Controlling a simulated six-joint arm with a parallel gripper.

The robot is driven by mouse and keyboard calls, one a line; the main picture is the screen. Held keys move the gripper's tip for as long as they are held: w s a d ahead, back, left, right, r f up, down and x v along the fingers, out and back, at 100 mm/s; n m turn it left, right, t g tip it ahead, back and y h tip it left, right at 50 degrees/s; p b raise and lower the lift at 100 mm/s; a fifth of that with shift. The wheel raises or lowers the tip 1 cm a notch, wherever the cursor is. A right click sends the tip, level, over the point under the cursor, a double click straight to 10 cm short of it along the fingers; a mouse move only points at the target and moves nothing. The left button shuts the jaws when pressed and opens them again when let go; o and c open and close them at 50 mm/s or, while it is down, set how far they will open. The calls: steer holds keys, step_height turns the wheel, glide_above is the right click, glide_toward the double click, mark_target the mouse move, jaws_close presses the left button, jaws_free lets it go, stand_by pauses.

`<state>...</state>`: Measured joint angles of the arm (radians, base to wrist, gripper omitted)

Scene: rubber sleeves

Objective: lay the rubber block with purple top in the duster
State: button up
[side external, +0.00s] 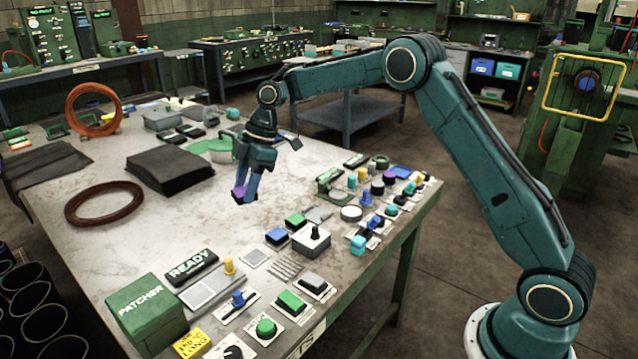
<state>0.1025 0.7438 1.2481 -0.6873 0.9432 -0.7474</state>
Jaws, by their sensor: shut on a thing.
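My gripper (245,198) points down over the middle of the bench, right of the folded dark cloth. It is shut on a small block with a purple top (239,191), which shows between the fingers. The fingers hide much of the block, and it appears to be above the bench top. A thick, dark folded cloth (170,171) lies flat on the bench to the left of my gripper. Another dark cloth (46,166) lies at the left edge of the bench. I cannot tell for sure which of the two is the duster.
A brown ring (104,203) lies left of the gripper, and an orange coil (94,110) stands behind. A green PATCHER box (147,314) and a READY sign (191,267) are in front. Several knobs and buttons crowd the right side. The bench (150,240) is clear between ring and gripper.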

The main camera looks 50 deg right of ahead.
steer(key=shift+s+a+f+m+t, duration=0.2)
steer(key=shift+a+m, duration=0.1)
steer(key=shift+m, duration=0.25)
steer(key=shift+s+a+f+m+t, duration=0.15)
steer(key=shift+a+m+t, duration=0.1)
steer(key=shift+m, duration=0.3)
steer(key=shift+s+a+f+m+t+h, duration=0.1)
steer(key=shift+s+f+m+t+h, duration=0.15)
steer(key=shift+m, duration=0.3)
steer(key=shift+s+a+f+m+h, duration=0.1)
steer(key=shift+s+f+m+h, duration=0.15)
steer(key=shift+m, duration=0.3)
steer(key=s+d+f+m+t+h, duration=0.1)
steer(key=s+d+f+m, duration=0.2)
steer(key=s+m, duration=0.2)
steer(key=s+d+f+m+h, duration=0.2)
steer(key=s+d+m, duration=0.2)
steer(key=s+m, duration=0.1)
steer(key=shift+s+f+t, duration=0.4)
steer(key=shift+s, duration=0.4)
steer(key=shift+w, duration=0.1)
steer(key=w+r, duration=0.4)
steer(key=w, duration=0.6)
steer(key=w+r, duration=0.4)
steer(key=w, duration=0.6)
steer(key=shift+w+d+r, duration=0.15)
steer(key=shift+w+d, duration=0.05)
steer(key=shift+w, duration=0.05)
